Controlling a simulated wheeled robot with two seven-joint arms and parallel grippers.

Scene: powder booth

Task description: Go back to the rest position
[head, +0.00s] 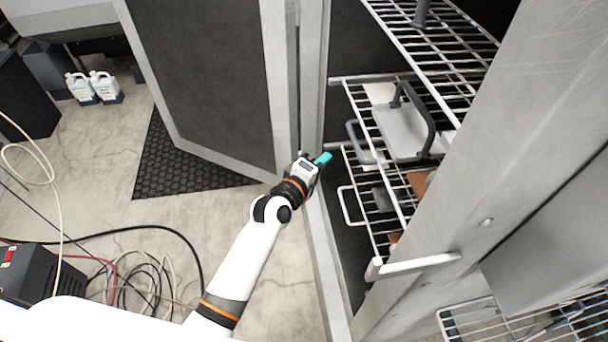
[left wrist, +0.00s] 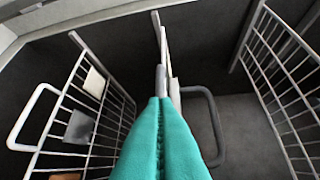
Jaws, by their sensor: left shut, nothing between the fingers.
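My left gripper (head: 322,160) reaches in from the bottom left of the head view to the open front of the booth cabinet. Its teal fingers are shut and empty. They also show in the left wrist view (left wrist: 160,125), pressed together and pointing at the cabinet's inside. In the head view the gripper is left of the wire racks (head: 365,150) and close to the cabinet's door post. My right gripper is not in view.
A grey handled plate (head: 402,130) lies on a wire rack. Rack handles (head: 348,205) stick out toward the gripper. The dark door panel (head: 205,75) stands open at the left. Jugs (head: 105,87), a black mat (head: 180,165) and loose cables (head: 140,280) are on the floor.

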